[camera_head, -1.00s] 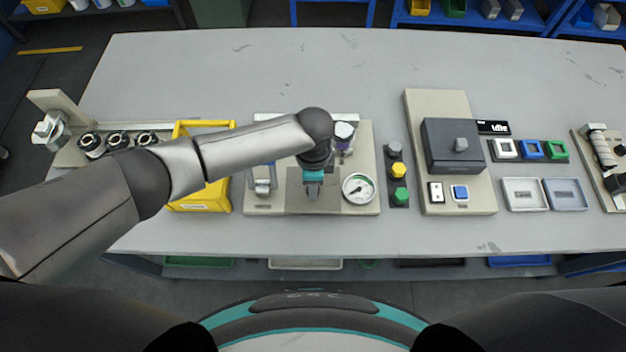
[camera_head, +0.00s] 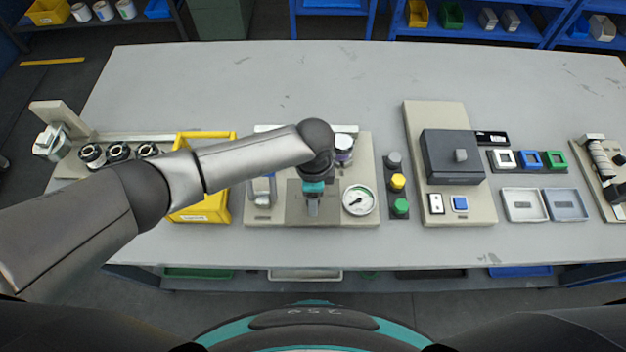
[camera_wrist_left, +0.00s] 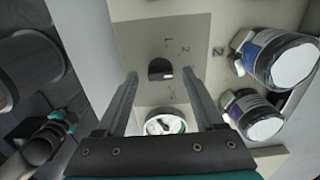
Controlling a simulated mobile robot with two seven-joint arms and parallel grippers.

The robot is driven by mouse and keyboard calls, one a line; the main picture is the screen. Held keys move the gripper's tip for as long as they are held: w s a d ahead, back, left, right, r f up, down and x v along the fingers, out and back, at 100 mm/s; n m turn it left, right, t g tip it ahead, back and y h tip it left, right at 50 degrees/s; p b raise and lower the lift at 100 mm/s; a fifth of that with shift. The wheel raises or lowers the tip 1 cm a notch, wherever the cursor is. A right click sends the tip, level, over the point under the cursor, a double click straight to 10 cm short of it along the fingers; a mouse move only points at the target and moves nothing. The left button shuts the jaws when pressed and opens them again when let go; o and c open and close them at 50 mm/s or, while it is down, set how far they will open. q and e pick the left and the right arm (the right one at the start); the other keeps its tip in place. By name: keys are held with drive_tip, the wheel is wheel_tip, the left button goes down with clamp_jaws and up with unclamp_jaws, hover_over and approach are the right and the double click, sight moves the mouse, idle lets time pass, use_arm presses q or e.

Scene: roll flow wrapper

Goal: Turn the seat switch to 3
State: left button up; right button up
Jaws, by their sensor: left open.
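My left gripper (camera_head: 312,208) is open over a grey plate (camera_head: 298,213) on a beige panel (camera_head: 268,217), with its fingers pointing down. In the left wrist view a small dark knob (camera_wrist_left: 160,69), apparently the seat switch, stands on the grey plate between the two finger tips, with printed marks around it. The marks are too small and tilted to read surely, and so is the knob's setting. The fingers look apart from the knob. In the head view the gripper hides the knob. My right gripper is not in view.
A round dial gauge (camera_head: 358,199) sits right of the gripper; two jar-like cylinders (camera_wrist_left: 282,60) stand beside the plate in the wrist view. A yellow bin (camera_head: 205,208) is at the left. Black, yellow and green buttons (camera_head: 398,182) and a grey box (camera_head: 451,157) are to the right.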

use_arm(q)
wheel_tip(320, 180, up, 15)
drive_tip(key=p, duration=0.2)
drive_tip(key=shift+f, duration=0.1)
idle(0.5)
